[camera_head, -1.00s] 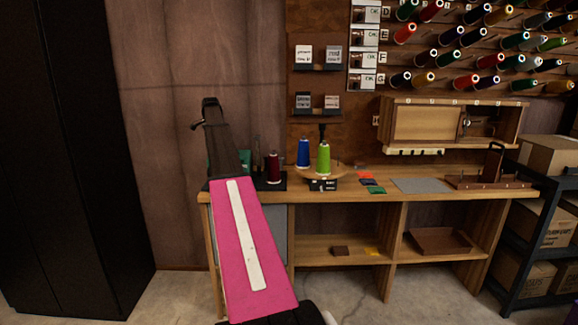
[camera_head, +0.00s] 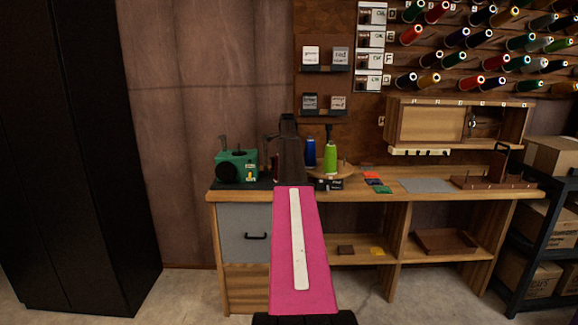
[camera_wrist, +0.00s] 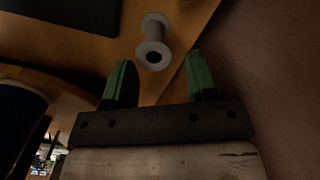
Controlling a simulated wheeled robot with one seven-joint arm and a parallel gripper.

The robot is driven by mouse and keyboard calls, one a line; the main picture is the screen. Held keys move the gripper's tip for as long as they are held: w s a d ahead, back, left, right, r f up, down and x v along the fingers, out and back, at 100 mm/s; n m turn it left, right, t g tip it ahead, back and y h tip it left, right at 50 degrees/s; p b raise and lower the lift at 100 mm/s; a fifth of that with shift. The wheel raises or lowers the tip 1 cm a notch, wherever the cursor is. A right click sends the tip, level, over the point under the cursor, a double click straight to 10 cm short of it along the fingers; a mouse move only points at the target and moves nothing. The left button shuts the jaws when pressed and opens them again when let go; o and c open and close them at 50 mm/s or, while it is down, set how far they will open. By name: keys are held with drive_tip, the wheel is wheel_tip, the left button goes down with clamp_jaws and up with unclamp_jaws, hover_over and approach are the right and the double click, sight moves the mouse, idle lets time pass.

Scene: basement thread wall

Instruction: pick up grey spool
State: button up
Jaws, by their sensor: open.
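The grey spool (camera_wrist: 154,42) shows in the wrist view, near the top middle, on a wooden surface. It looks empty of thread, with a dark hole in its near flange. My gripper (camera_wrist: 158,75) is open, with two green fingers apart and nothing between them. The spool lies just beyond the fingertips, roughly in line with the gap. In the head view my pink arm reaches toward the bench, and I cannot make out the grey spool there.
A wall cabinet (camera_head: 425,123) hangs above. A tall black cabinet (camera_head: 75,150) stands at left. A brown wall borders the gripper's right in the wrist view.

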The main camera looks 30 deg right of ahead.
drive_tip(key=shift+a+f, duration=0.15)
drive_tip(key=shift+f, duration=1.05)
drive_tip(key=shift+a+f, duration=0.1)
drive_tip(key=shift+f, duration=1.05)
drive_tip(key=c, duration=0.8)
drive_tip(key=shift+o, duration=0.2)
wheel_tip(320, 180, up, 18)
drive_tip(key=r, duration=0.1)
drive_tip(key=s+a+f, duration=0.1)
drive_tip(key=s+a, duration=0.8)
drive_tip(key=s, duration=0.6)
drive_tip(key=shift+s+a, duration=0.15)
drive_tip(key=shift+a, duration=0.05)
